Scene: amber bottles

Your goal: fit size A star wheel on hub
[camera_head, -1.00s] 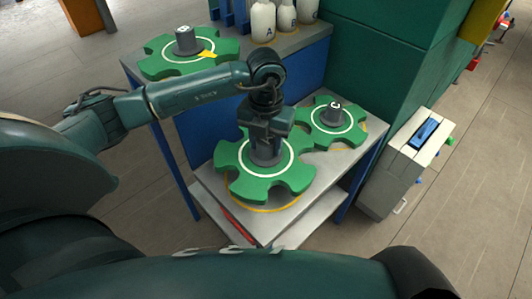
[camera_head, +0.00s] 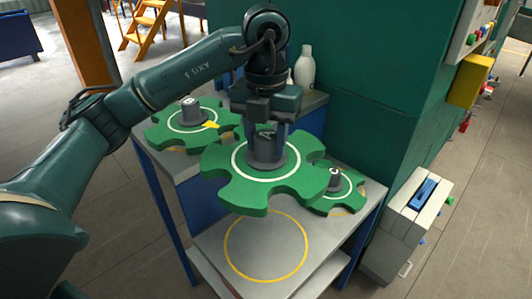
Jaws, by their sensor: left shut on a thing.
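The size A star wheel (camera_head: 248,190) is green with a white ring and a grey centre knob (camera_head: 267,153) marked A. My left gripper (camera_head: 267,132) is shut on this knob from above. It holds the wheel roughly level and clear of the grey table. A yellow circle (camera_head: 266,278) on the tabletop below is bare. The hub is not clearly identifiable in this view. My right gripper is out of view.
Another green star wheel (camera_head: 165,134) with a yellow pointer lies on the back-left table. A wheel with a knob marked C (camera_head: 345,190) is partly hidden behind the held wheel. White bottles (camera_head: 305,66) stand behind. A green cabinet (camera_head: 385,90) rises at right.

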